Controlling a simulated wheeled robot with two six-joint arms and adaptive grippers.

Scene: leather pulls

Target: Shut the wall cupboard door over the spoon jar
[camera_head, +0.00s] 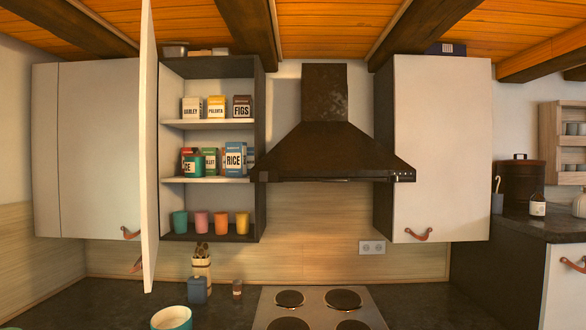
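The wall cupboard door (149,150) stands wide open and is seen nearly edge-on, sticking out toward me on the left side of its cupboard. A reddish leather pull (136,266) shows near its lower end. The open cupboard (255,130) has a dark frame and pale shelves. The spoon jar (202,268), pale with wooden spoons in it, stands on the counter below the cupboard. Neither of my grippers is in view.
The cupboard holds food boxes (235,160) and several coloured cups (221,223). A closed cupboard (90,150) is to the left. A range hood (325,150) hangs to the right above the hob (318,308). A blue canister (197,290) and bowl (171,318) stand below.

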